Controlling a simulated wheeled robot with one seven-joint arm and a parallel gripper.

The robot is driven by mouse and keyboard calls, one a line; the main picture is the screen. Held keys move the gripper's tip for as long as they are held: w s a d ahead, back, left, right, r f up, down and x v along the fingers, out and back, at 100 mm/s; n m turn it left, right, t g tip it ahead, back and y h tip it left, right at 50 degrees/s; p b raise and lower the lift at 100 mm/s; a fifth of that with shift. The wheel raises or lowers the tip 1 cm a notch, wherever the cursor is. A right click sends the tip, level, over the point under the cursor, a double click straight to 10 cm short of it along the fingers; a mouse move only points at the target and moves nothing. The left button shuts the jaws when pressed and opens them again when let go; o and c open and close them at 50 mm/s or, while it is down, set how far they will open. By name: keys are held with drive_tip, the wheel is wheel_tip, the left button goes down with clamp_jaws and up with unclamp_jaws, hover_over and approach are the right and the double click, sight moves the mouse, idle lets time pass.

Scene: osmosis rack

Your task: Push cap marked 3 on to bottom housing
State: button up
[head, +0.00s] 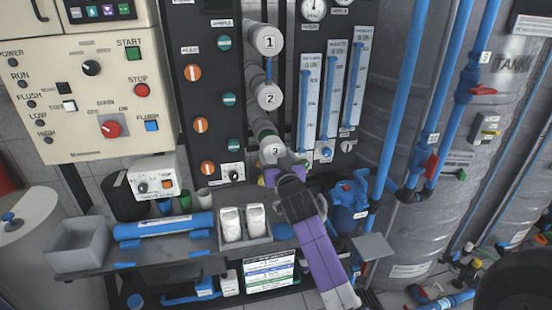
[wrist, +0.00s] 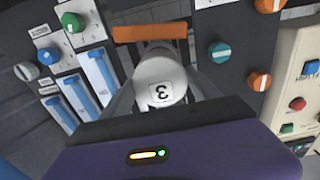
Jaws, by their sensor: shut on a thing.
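The white cap marked 3 (head: 271,150) sits at the lower end of the third housing on the rack in the head view. In the wrist view the same cap (wrist: 160,88) fills the space between my fingers, its number upside down. My gripper (head: 275,172) is shut on the cap and reaches it from below right. My gripper hides part of the cap, and I cannot tell whether the cap is fully seated.
Caps marked 1 (head: 269,40) and 2 (head: 270,96) are on the housings above. Flow meters (head: 330,95) stand close to the right.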

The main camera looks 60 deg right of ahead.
drive_tip(key=shift+w+d+b, duration=0.35)
drive_tip(key=shift+d, duration=0.1)
idle(1.7)
drive_tip(key=shift+w+d+b, duration=0.3)
drive_tip(key=shift+w+d, duration=0.15)
drive_tip(key=shift+d, duration=0.05)
drive_tip(key=shift+w+d+b, duration=0.3)
drive_tip(key=shift+w+d, duration=0.15)
drive_tip(key=shift+d, duration=0.05)
drive_tip(key=shift+w+d, duration=0.2)
drive_tip(key=shift+d, duration=0.05)
drive_tip(key=shift+w+d+b, duration=0.4)
drive_tip(key=shift+d+b, duration=0.05)
drive_tip(key=shift+d, duration=0.05)
idle(1.4)
drive_tip(key=o, duration=1.5)
